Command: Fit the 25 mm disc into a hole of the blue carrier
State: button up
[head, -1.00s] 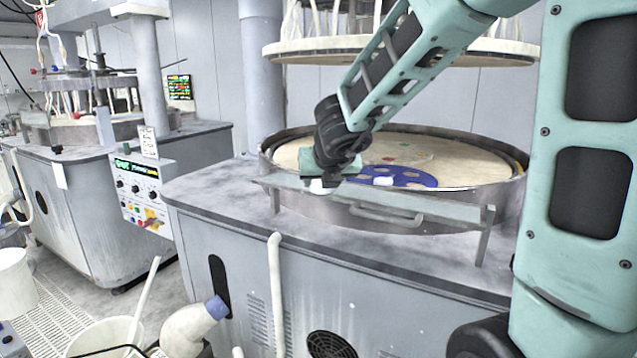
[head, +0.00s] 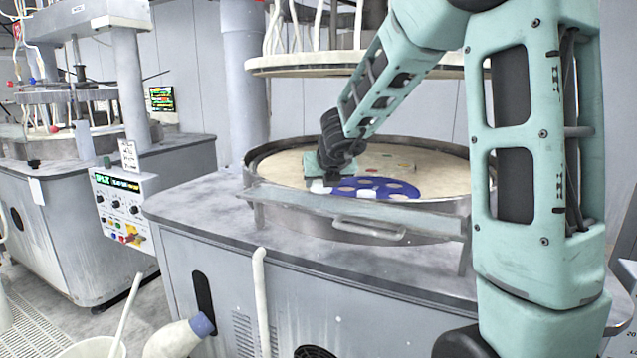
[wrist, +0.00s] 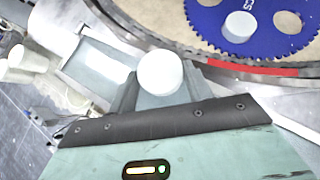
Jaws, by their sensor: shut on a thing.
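My gripper (head: 325,184) is shut on a white round disc, seen in the wrist view (wrist: 160,73) between the two fingers. The disc also shows in the head view (head: 317,187), below the gripper near the platen's front rim. The blue toothed carrier (head: 398,187) lies on the pale platen, to the right of my gripper. In the wrist view the carrier (wrist: 207,22) is at the upper right, apart from the held disc. A second white disc (wrist: 238,26) is on the carrier, beside an open round hole (wrist: 288,22). The carrier's far part is cut off there.
A metal rim (head: 254,165) surrounds the platen, with a flat ledge and a handle (head: 370,229) at its front. A red strip (wrist: 255,72) lies along the rim by the carrier. An upper plate (head: 290,66) hangs above. A white cup-like thing (wrist: 27,58) is at the left.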

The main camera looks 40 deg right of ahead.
jog(key=shift+w+d+f+p, duration=0.5)
jog(key=shift+w+d+p, duration=0.85)
jog(key=shift+d, duration=1.95)
jog(key=shift+w+d+f+p, duration=0.6)
jog(key=shift+w+d, duration=1.2)
jog(key=shift+d, duration=1.45)
jog(key=shift+w+d+f+p, duration=0.35)
jog(key=shift+w+d+p, duration=1.05)
jog(key=shift+d, duration=1.9)
jog(key=shift+w+d+f+b, duration=0.2)
jog(key=shift+f+b, duration=0.15)
jog(key=shift+f, duration=0.05)
jog(key=shift+w+d+f+b, duration=0.15)
jog(key=shift+w+f+b, duration=0.05)
jog(key=shift+f+b, duration=1.25)
jog(key=shift+f+b, duration=0.5)
jog(key=o, duration=1)
